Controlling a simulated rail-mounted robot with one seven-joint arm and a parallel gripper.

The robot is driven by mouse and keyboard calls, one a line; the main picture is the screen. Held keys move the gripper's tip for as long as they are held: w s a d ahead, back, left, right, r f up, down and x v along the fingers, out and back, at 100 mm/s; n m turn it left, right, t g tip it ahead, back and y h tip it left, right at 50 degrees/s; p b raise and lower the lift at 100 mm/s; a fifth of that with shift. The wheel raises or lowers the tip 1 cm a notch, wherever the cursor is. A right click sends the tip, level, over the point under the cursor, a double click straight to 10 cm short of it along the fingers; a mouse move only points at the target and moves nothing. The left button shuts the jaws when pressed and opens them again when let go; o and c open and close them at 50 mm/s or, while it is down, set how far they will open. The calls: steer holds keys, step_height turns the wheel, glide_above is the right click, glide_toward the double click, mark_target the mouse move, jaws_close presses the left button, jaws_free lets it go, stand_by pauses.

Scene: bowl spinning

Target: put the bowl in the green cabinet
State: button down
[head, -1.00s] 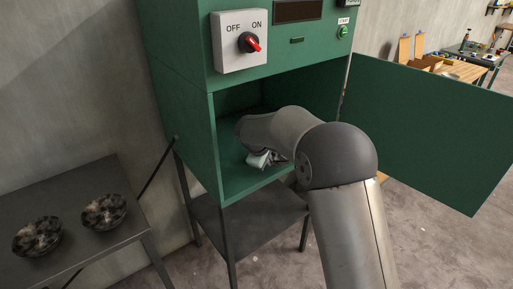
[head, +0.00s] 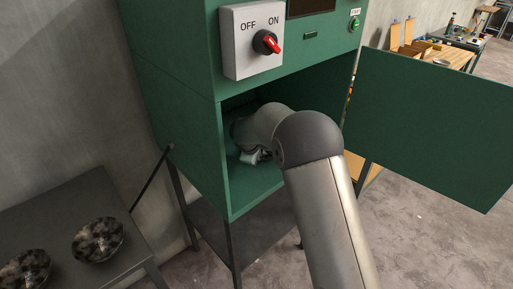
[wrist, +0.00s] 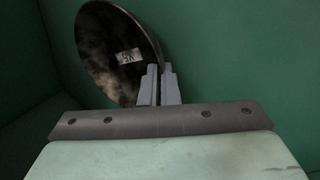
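The green cabinet (head: 175,125) stands in the middle of the head view, its lower compartment open and its door (head: 435,125) swung out to the right. My arm reaches into that compartment, and my gripper (head: 255,156) is inside it, mostly hidden by my arm. In the wrist view a dark, mottled bowl (wrist: 105,50) with a small white label stands steeply tilted against green walls. My gripper (wrist: 160,72) is closed on the bowl's rim at its right side. I cannot tell whether the bowl touches the cabinet floor or wall.
Two similar dark mottled bowls (head: 98,240) sit on a dark table (head: 60,205) at the left. A grey OFF/ON switch box (head: 250,40) is on the cabinet front above the opening. A wooden workbench (head: 450,55) stands far back right. Floor at the lower right is clear.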

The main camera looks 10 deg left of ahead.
steer(key=shift+f, duration=0.2)
steer(key=c, duration=1.7)
jaws_free()
